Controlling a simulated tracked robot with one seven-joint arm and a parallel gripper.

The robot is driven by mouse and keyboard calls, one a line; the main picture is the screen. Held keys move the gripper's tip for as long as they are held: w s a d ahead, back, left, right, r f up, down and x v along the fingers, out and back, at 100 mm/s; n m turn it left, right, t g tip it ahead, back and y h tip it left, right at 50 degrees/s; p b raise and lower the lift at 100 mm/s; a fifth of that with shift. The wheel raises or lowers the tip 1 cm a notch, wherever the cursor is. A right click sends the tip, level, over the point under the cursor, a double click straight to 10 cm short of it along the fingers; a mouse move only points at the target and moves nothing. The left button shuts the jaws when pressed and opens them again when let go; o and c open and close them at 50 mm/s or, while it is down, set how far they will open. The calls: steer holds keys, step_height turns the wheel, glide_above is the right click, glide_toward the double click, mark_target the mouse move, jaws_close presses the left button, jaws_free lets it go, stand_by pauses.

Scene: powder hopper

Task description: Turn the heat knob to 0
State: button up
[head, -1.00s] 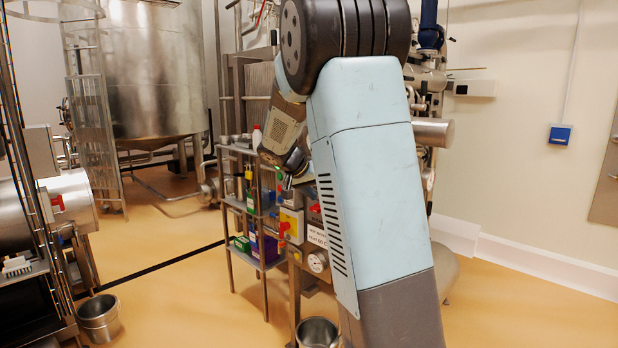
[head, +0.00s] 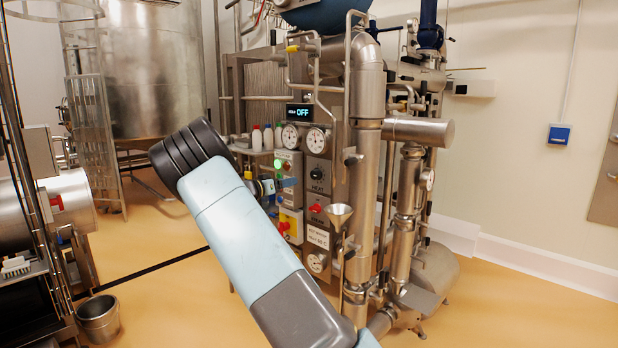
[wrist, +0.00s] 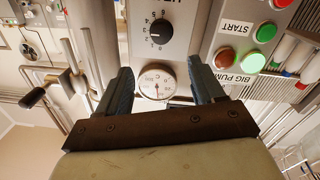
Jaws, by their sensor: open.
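The heat knob (head: 318,173) is a black round dial on the grey panel, above the word HEAT. In the wrist view the knob (wrist: 159,33) appears upside down with numbers around it; its exact setting is too small to read surely. My gripper (wrist: 161,68) is open and empty, its two dark fingers spread either side of a round gauge (wrist: 157,81). The knob lies beyond the fingertips, slightly above the gap in that picture, and the fingers do not appear to hold it.
A display (head: 301,112) reads OFF.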

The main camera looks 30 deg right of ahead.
mark_target(313, 174)
steer(key=x, duration=1.3)
steer(key=shift+w+d, duration=0.2)
steer(key=shift+d, duration=0.15)
steer(key=shift+c, duration=0.4)
